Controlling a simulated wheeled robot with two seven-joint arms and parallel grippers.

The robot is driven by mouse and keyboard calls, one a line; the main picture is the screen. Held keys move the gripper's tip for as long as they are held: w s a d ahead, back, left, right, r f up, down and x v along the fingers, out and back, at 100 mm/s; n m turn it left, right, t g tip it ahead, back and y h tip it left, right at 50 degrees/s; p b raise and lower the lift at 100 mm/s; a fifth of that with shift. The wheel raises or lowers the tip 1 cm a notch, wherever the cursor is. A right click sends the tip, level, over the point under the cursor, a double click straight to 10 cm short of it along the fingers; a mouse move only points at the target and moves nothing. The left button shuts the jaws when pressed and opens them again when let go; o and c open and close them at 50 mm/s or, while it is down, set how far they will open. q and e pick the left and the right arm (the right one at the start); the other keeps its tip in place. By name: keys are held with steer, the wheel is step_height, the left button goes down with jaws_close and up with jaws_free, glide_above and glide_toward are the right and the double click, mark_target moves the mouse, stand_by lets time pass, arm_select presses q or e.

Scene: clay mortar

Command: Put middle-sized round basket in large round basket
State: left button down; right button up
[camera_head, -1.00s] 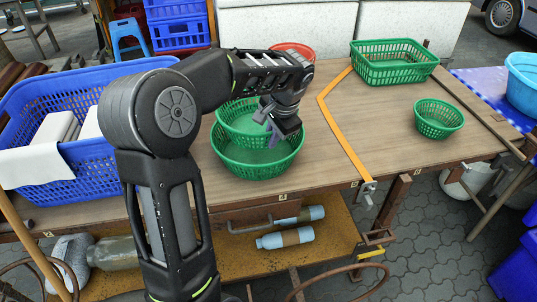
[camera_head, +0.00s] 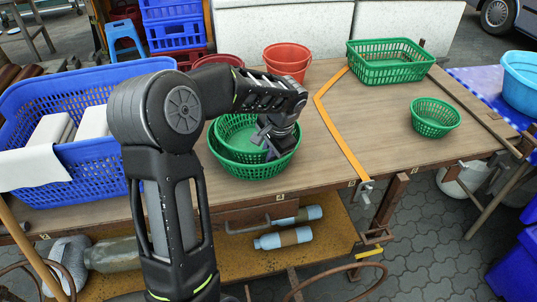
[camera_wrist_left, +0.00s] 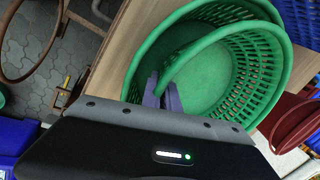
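The large green round basket (camera_head: 268,172) stands on the wooden table. My left gripper (camera_head: 268,148) reaches in from above. In the left wrist view its fingers (camera_wrist_left: 163,92) sit on either side of the middle-sized basket's rim and appear shut on it. Whether that basket rests fully on the large one's floor is hard to tell. My right gripper is out of view.
A small green round basket (camera_head: 435,118) and a green rectangular basket (camera_head: 390,65) are at the right. A blue crate (camera_head: 95,162) with white blocks is at the left. Red buckets (camera_head: 288,62) stand behind. The table between the orange strip (camera_head: 335,122) and small basket is clear.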

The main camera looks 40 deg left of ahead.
arm_select(q)
steer(key=shift+f+b, duration=0.5)
steer(key=shift+f, duration=0.1)
steer(key=c, duration=1.9)
jaws_free()
steer(key=shift+r, duration=0.15)
